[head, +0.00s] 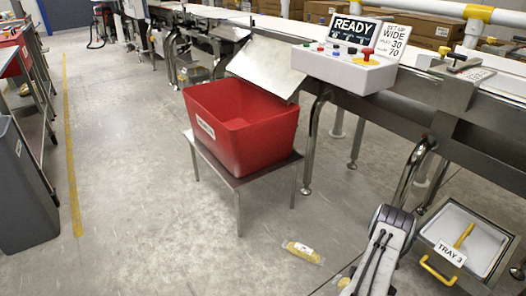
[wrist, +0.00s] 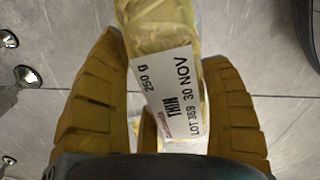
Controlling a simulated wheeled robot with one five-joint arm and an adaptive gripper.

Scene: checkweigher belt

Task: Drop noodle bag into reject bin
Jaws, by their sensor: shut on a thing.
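In the wrist view my gripper (wrist: 160,54) is shut on a yellow noodle bag (wrist: 163,38), its ribbed tan fingers on either side. The bag's white label faces the camera and reads THIN, 250 g, LOT 389, 30 NOV. In the head view a yellow bag with a white label (head: 302,251) shows low over the floor, left of my arm; I cannot tell if it is the held one. A small yellow patch shows beside my arm at the bottom edge. The red reject bin (head: 238,137) stands on a low metal table, up and left of my arm.
A tilted metal plate (head: 266,67) hangs over the bin's back edge from the conveyor. A control box (head: 343,69) reads READY. TRAY 3 (head: 463,240) is at lower right. A grey bin (head: 22,190) stands at left. The floor left of the table is clear.

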